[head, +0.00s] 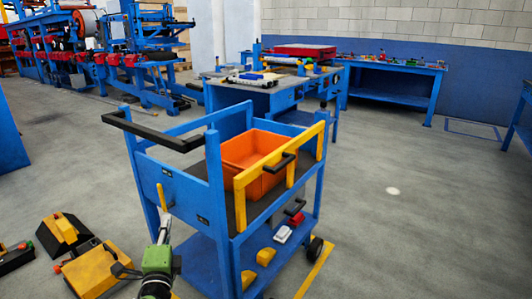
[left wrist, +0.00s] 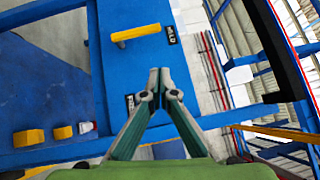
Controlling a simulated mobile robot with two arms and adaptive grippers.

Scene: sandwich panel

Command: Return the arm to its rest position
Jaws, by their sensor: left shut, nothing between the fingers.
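My left gripper (head: 163,228) is at the lower middle-left in the head view, close to the left end panel of the blue cart (head: 180,195). Its green wrist (head: 158,258) shows below the fingers. In the left wrist view the two fingers of the gripper (left wrist: 159,72) meet at their tips and hold nothing. They point toward the cart's blue panel (left wrist: 110,80), which has a yellow handle (left wrist: 136,34). Whether the fingers touch the panel I cannot tell. My right gripper is not in view.
An orange bin (head: 255,150) stands on the cart's upper shelf, behind a yellow rail (head: 240,205). Small yellow blocks (head: 265,257) lie on its lower shelf. Yellow and black units (head: 93,268) are at lower left. Workbenches (head: 270,100) stand behind. The floor at right is clear.

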